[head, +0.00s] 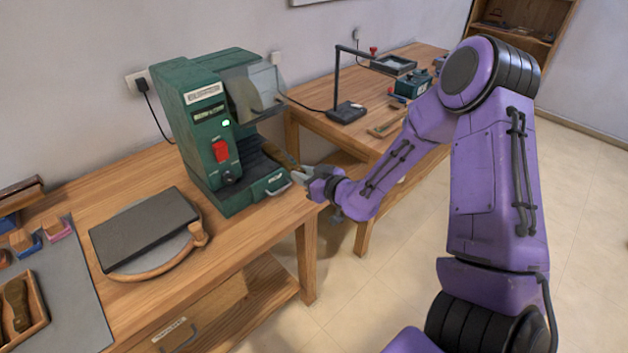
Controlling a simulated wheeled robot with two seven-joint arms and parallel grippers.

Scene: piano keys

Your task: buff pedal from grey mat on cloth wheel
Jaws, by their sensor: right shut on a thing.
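My right gripper (299,177) is at the front right of the green buffing machine (204,122), beside its lower tray. It is shut on a slim brownish piece, likely the pedal (279,156), which reaches from the fingers into the machine's opening. The piece is small and dark here, and I cannot tell whether it touches the wheel. The pale cloth wheel (243,98) shows behind a clear guard (266,86). A green light and a red switch show on the machine's front. The grey mat (78,292) lies at the bottom left. My left gripper is out of view.
A dark slab (144,228) on a wood-rimmed round base stands left of the machine. Small blocks (54,228) and a wooden tray (22,308) are at the far left. A second bench behind holds a lamp stand (346,110) and a green box (413,84). Open floor lies right.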

